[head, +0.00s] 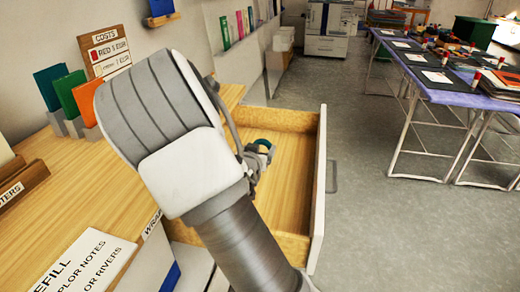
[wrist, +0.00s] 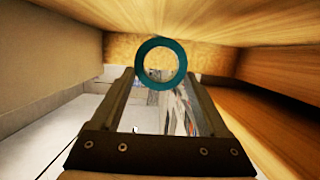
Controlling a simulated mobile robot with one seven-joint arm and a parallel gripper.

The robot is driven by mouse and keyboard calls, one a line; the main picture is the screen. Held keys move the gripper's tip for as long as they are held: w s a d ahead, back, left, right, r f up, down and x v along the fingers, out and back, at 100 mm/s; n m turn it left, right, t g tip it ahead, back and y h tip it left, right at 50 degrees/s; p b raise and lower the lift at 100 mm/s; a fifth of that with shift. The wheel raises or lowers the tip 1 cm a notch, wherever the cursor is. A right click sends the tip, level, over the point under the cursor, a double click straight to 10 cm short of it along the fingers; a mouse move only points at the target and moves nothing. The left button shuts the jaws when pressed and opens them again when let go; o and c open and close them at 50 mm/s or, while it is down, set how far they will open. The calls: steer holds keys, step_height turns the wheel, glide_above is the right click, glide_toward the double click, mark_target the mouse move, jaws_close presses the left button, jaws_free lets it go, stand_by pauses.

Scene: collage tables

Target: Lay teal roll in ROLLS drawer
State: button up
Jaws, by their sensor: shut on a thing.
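The teal roll (wrist: 140,64) is a ring held between the fingertips of my gripper (wrist: 160,80) in the wrist view. In the head view the teal roll (head: 264,143) shows small, beside my gripper (head: 258,155), which my arm partly hides. My gripper is shut on the roll. An open wooden drawer (head: 292,185) with a pale front extends below and around the gripper. Its visible floor is bare. No ROLLS label can be read on it. Whether the roll touches the drawer floor cannot be told.
A wooden counter (head: 110,180) lies left of the drawer, with coloured upright boards (head: 85,100) and a price sign (head: 107,50). A label partly reading WRAP (head: 153,223) is on the counter's front. Grey floor (head: 375,225) is clear to the right, before a purple-covered table (head: 450,90).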

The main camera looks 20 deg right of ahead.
steer(key=shift+f, duration=0.45)
steer(key=o, duration=1.3)
steer(key=shift+r, duration=0.55)
steer(key=shift+p+v, duration=2.35)
steer(key=shift+v, duration=3.7)
steer(key=shift+r, duration=0.15)
